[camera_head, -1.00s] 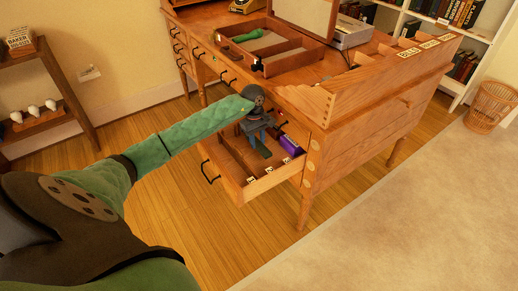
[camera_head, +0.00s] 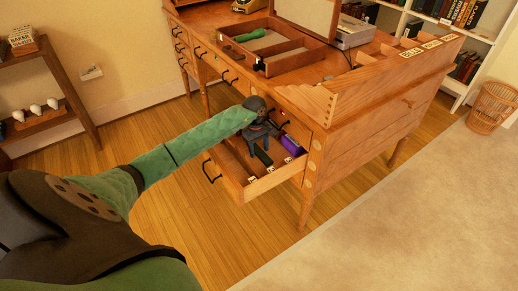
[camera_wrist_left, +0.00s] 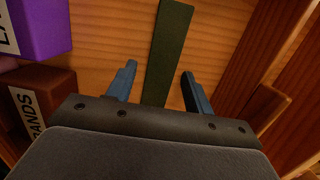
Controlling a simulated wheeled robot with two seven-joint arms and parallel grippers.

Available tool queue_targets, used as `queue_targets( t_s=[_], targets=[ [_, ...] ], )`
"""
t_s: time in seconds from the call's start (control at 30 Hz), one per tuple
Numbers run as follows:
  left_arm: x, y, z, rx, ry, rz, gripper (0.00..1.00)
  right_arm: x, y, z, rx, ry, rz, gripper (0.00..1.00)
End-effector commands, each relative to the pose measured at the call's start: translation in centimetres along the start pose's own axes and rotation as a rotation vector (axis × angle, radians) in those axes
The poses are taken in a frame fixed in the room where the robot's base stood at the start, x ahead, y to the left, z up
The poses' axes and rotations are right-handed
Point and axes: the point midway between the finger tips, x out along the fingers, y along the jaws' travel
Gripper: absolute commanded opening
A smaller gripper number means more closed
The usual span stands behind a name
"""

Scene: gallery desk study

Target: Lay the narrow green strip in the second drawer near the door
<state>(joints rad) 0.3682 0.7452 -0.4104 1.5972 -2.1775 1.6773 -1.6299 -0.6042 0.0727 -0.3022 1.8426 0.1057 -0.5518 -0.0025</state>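The narrow green strip (camera_wrist_left: 168,48) looks dark green in the left wrist view, lying lengthwise over the wooden drawer floor. Its near end passes behind my gripper's body. In the head view it shows as a dark sliver (camera_head: 263,157) inside the open drawer (camera_head: 270,181). My left gripper (camera_head: 259,142) points down into this drawer, over the strip. In the left wrist view its two fingers (camera_wrist_left: 158,78) stand apart on either side of the strip, with a gap on both sides. My right gripper is not in view.
A purple box (camera_head: 291,145) and a reddish-brown labelled box (camera_wrist_left: 42,98) sit in the drawer beside the gripper. Small white labels line the drawer's front. On the desktop, a divided tray (camera_head: 266,68) holds a green object (camera_head: 248,36). Floor left of the drawer is clear.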

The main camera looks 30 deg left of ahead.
Motion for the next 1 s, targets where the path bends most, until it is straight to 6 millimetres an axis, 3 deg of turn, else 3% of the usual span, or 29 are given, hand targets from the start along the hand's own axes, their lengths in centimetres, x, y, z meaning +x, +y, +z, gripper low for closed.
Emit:
queue_targets(
  t_s=[0.43, 1.0],
  targets=[
    [-1.1, 0.0, -0.1, 0.000, 0.002, 0.001, 0.52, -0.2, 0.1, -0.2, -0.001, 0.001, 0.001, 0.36],
    [-10.8, 0.0, 0.0, 0.000, 0.003, 0.001, 0.52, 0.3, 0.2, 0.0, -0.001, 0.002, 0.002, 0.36]
  ],
)
